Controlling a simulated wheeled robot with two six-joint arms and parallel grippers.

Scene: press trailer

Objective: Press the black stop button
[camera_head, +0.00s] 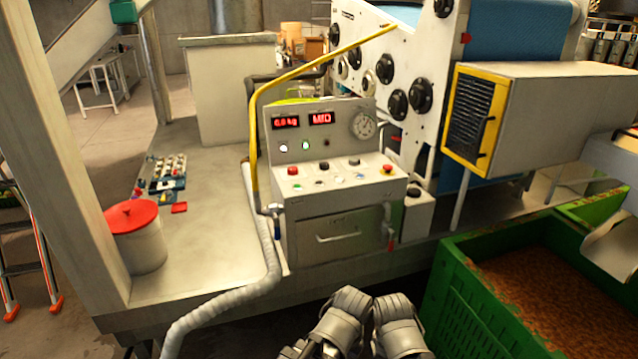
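A grey control box (323,215) stands at the middle of the trailer's edge. Its sloped panel carries small buttons. Red buttons stand at the left (293,170) and right (387,169) ends. Labels are too small to read, so I cannot tell which black one is stop. Two grey links of my arms show at the bottom centre, below and in front of the box, apart from it. I make out no gripper fingers.
A yellow bar (257,140) and a ribbed grey hose (225,306) run along the box's left side. A green crate (470,303) of brown pulp stands at the lower right. A red-lidded bucket (140,247) stands on the left. A small side box with a black knob (414,191) adjoins the panel.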

